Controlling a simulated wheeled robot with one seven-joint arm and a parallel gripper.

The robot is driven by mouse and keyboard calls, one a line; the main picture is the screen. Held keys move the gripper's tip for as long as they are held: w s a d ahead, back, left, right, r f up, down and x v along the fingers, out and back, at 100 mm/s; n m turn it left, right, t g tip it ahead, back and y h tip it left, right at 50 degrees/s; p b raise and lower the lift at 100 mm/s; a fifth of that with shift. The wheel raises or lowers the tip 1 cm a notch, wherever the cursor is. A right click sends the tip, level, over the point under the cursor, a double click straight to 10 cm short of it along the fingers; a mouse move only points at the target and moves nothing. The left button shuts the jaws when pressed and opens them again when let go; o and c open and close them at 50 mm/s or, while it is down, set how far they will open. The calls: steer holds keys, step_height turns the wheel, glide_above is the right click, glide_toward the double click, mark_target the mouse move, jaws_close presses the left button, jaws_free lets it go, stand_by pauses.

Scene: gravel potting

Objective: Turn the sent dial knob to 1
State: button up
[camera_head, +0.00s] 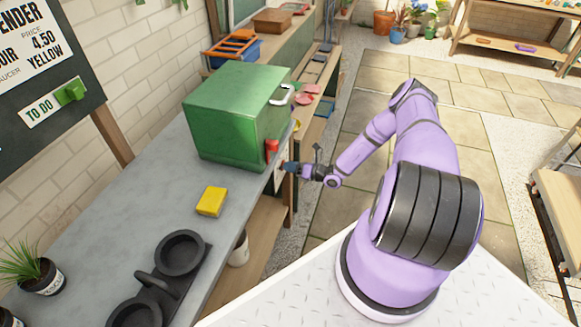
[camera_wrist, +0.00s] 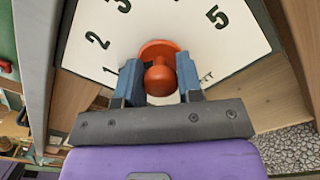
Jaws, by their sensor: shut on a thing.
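The sent dial shows in the wrist view as a white plate (camera_wrist: 150,25) with dark numbers 1, 2, 3 and 5 and lettering at the right that is partly hidden. Its orange-red knob (camera_wrist: 159,75) has a round base and a ball-like end. My gripper (camera_wrist: 160,84) has one blue-grey finger on each side of the knob and is shut on it. The fingers partly cover the plate near the 1, and which number the knob points at cannot be told. In the head view my gripper (camera_head: 285,167) is at the bench's front edge, below a green box.
A yellow block (camera_head: 211,201) and a black holder (camera_head: 180,252) are also on the bench. The paved floor (camera_head: 345,185) beside the bench is open.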

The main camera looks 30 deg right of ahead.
steer(key=o, duration=0.9)
steer(key=v, duration=1.1)
